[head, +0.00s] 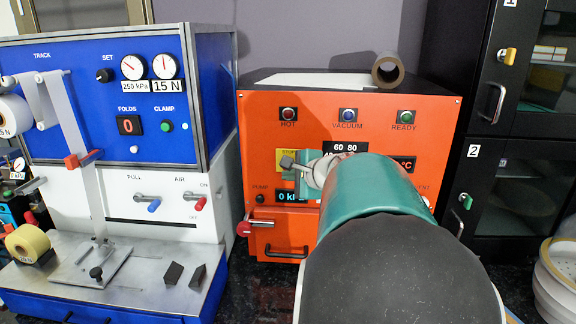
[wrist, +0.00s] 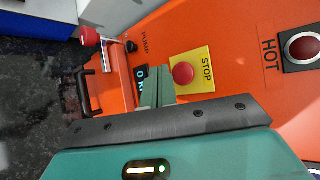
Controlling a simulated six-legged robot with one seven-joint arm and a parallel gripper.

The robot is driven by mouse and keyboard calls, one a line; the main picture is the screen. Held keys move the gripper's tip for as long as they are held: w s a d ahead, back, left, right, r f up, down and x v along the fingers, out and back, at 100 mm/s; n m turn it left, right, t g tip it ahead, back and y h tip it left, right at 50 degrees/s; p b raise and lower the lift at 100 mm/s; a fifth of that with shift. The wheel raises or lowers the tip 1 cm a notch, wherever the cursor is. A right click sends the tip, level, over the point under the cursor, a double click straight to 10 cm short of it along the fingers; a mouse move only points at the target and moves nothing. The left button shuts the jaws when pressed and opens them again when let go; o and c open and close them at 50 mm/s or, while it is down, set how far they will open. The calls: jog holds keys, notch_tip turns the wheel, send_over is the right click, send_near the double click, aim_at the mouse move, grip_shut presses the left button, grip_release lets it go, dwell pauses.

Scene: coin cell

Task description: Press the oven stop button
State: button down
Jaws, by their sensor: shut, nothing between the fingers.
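The oven is the orange unit (head: 262,120) in the middle of the head view, with HOT, VACUUM and READY lamps along its top. Its stop button (wrist: 183,74) is a round red button on a yellow STOP plate (wrist: 204,58), clear in the wrist view. In the head view the yellow plate (head: 284,154) shows only in part, and the button is hidden behind my gripper (head: 292,166). My gripper (wrist: 160,92) is shut and empty. Its fingertips are close to the plate, just beside the button in the wrist view. I cannot tell whether they touch the panel.
A red-knobbed lever (head: 245,228) and a drawer handle (head: 285,250) are on the oven's lower front. A blue machine (head: 100,100) stands at left, black lockers (head: 465,100) at right. A brown roll (head: 388,70) lies on the oven top.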

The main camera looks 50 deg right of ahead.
jog(key=s+a, duration=0.2)
jog(key=a, duration=0.1)
jog(key=shift+s+a, duration=0.1)
jog(key=shift+s, duration=0.2)
dwell(0.4)
jog(key=a+f+n+g+y, duration=0.25)
jog(key=a+n, duration=0.35)
jog(key=a, duration=0.6)
jog(key=a+f+n+g+y, duration=0.1)
jog(key=a+n+g+y, duration=0.15)
jog(key=a+n, duration=0.65)
jog(key=s+a+f+n+g+h, duration=0.2)
jog(key=s+a+f+n, duration=0.3)
jog(key=a, duration=0.8)
jog(key=s+n, duration=0.3)
jog(key=s, duration=0.2)
jog(key=shift+s+a, duration=0.15)
jog(key=shift+s, duration=0.25)
jog(key=shift+f, duration=0.1)
